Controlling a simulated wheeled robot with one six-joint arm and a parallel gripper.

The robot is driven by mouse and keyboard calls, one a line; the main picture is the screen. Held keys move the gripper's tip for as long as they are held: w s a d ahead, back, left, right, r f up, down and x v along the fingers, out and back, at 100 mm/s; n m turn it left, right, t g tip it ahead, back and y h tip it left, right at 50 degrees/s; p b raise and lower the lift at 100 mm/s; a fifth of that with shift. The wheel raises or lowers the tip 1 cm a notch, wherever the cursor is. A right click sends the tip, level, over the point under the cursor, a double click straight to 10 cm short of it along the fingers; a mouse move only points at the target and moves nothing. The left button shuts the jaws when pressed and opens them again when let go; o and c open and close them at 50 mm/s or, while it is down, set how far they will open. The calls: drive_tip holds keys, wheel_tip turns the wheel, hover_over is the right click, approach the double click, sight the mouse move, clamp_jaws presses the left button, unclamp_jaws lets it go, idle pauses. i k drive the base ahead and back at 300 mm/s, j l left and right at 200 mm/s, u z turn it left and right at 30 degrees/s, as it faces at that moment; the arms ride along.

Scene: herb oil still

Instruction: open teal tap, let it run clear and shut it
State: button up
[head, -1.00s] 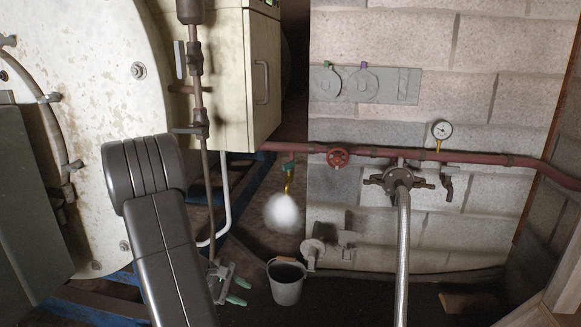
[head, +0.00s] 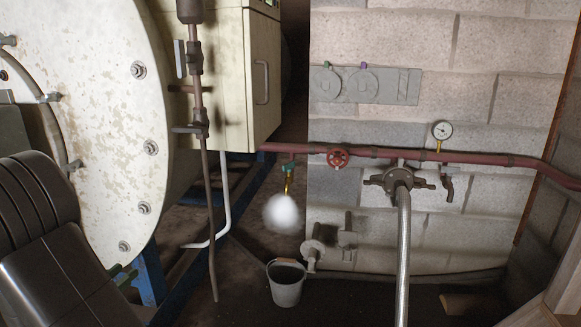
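The teal tap (head: 288,169) hangs under the red pipe, left of the red handwheel, with a short brass spout below it. A round white cloud (head: 281,213), like steam, hangs at the spout's lower end. Whether any clear flow is within it cannot be told. My gripper (head: 125,275) is at the lower left, well away from the tap. Only its green finger pads show past my dark arm; the rest is hidden, and its opening cannot be judged.
A grey bucket (head: 286,290) stands on the floor below the cloud. The red pipe (head: 470,159) carries a red handwheel (head: 338,158) and a gauge (head: 442,130). A silver pipe (head: 403,250) rises at right. The big cream drum (head: 110,150) is beside my arm.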

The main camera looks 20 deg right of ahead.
sight(288, 167)
drive_tip(key=i+l+z, duration=0.55)
drive_tip(key=i+z, duration=0.2)
drive_tip(key=i, duration=0.75)
